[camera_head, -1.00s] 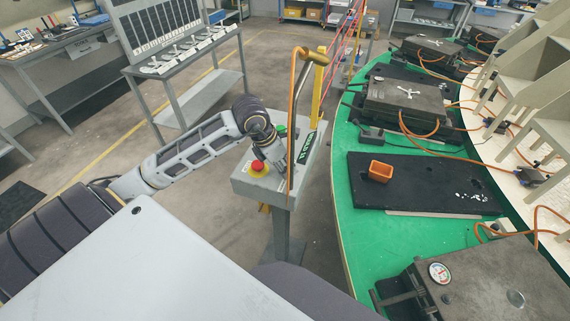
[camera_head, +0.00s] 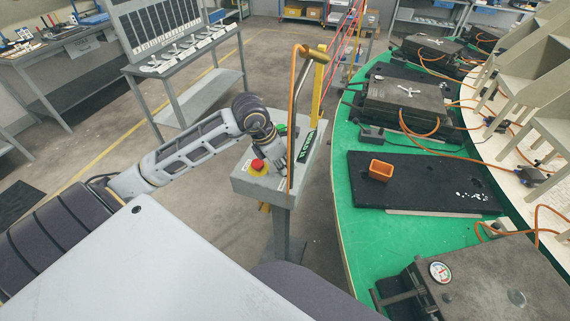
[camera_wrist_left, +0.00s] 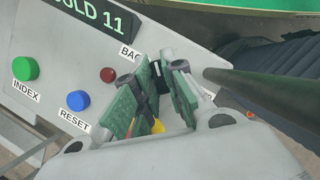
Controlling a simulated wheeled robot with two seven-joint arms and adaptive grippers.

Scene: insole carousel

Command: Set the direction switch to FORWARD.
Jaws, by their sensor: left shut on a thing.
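The control box (camera_head: 262,184) stands on a post beside the green carousel table. My left gripper (camera_wrist_left: 158,88) is over the box's top, with its green-padded fingers closed around a small black part, the direction switch (camera_wrist_left: 160,76). The fingers hide most of it, so I cannot tell which way it points. A label starting "BAC" (camera_wrist_left: 129,52) shows beside the fingers; a label on the other side is mostly covered. In the head view the left gripper (camera_head: 279,153) is behind the red emergency button. My right gripper is not in view.
The box carries a green INDEX button (camera_wrist_left: 26,68), a blue RESET button (camera_wrist_left: 78,100), a dark red lamp (camera_wrist_left: 108,74) and a display (camera_wrist_left: 95,14). A post with an orange cable (camera_head: 293,110) rises close beside the gripper. The carousel (camera_head: 352,235) is to the right.

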